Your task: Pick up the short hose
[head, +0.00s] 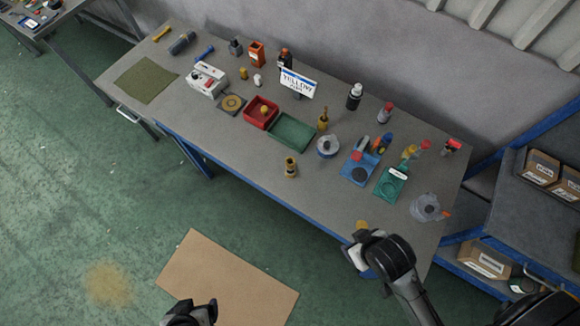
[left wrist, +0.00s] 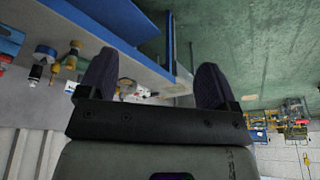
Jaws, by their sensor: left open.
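I cannot tell for sure which thing is the short hose. A short dark grey cylinder (head: 182,43) lies at the far left end of the workbench, and a small blue tube-like piece (head: 204,54) lies beside it. Both are too small to identify. My left gripper (head: 205,309) is at the bottom edge of the head view, in front of the bench and well away from both. In the left wrist view its two dark fingers (left wrist: 157,85) stand wide apart with nothing between them. My right arm's end (head: 366,252) is by the bench's front edge; its fingers are not clear.
The workbench (head: 230,135) holds a white box (head: 207,79), an olive mat (head: 146,80), a red bin (head: 261,112), a green tray (head: 293,131) and several bottles and fittings. A blue shelf unit with cartons (head: 541,167) stands at right. A tan sheet (head: 228,283) lies on the open green floor.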

